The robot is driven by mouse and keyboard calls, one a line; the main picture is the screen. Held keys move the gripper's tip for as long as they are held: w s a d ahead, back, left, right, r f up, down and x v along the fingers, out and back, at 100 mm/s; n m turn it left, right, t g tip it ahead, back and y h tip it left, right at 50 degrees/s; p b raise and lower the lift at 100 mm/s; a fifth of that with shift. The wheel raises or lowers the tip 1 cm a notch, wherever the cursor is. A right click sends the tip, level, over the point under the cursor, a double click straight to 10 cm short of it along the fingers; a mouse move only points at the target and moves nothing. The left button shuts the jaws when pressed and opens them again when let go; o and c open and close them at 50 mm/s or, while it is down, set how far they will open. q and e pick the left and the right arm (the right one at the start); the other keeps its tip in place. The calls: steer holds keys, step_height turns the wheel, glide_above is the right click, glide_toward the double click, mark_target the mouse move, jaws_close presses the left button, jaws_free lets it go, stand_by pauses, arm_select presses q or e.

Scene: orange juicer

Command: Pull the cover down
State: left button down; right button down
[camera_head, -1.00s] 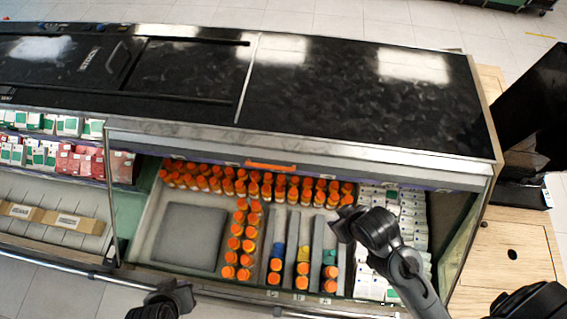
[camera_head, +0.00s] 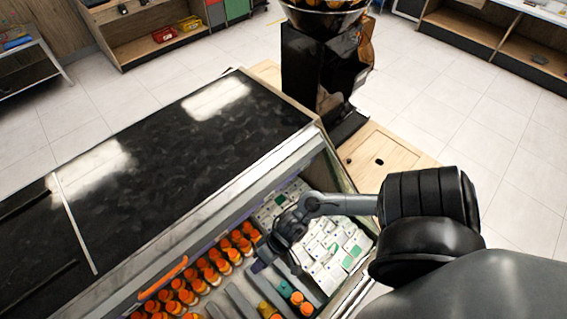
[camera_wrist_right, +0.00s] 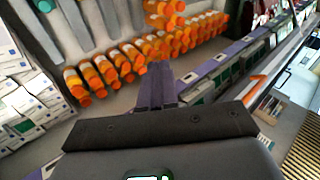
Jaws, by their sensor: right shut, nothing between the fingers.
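The cover's orange handle (camera_head: 162,278) lies along the upper front edge of the display case in the head view. The cover appears rolled up there, so the case front stands open. An orange strip that looks like the handle (camera_wrist_right: 257,90) shows to the right of the fingers in the right wrist view. My right gripper (camera_head: 262,264) is inside the case opening, above the bottles and cartons, apart from the handle. Its fingers (camera_wrist_right: 158,85) are shut and empty. My left gripper is out of view.
Several orange-capped bottles (camera_head: 212,272) stand in rows, with grey dividers and white cartons (camera_head: 325,250) beside them. The case's glossy black top (camera_head: 180,150) is clear.

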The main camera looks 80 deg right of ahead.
steer(key=s+d+m+g, duration=0.1)
steer(key=s+d+g, duration=0.2)
steer(key=d, duration=0.8)
step_height(320, 180, up, 15)
steer(key=g+h+b, duration=0.1)
steer(key=g+h, duration=0.2)
steer(key=h, duration=0.2)
glide_above(284, 163)
steer(key=a, duration=0.2)
steer(key=f+b, duration=0.1)
steer(key=f, duration=0.1)
steer(key=f+b, duration=0.1)
steer(key=f, duration=0.1)
steer(key=f+b, duration=0.2)
steer(key=f, duration=0.1)
steer(key=shift+s, duration=0.3)
steer(key=shift+f+b, duration=0.3)
steer(key=shift+f, duration=0.65)
steer(key=shift+s+f, duration=0.1)
steer(key=shift+f, duration=0.05)
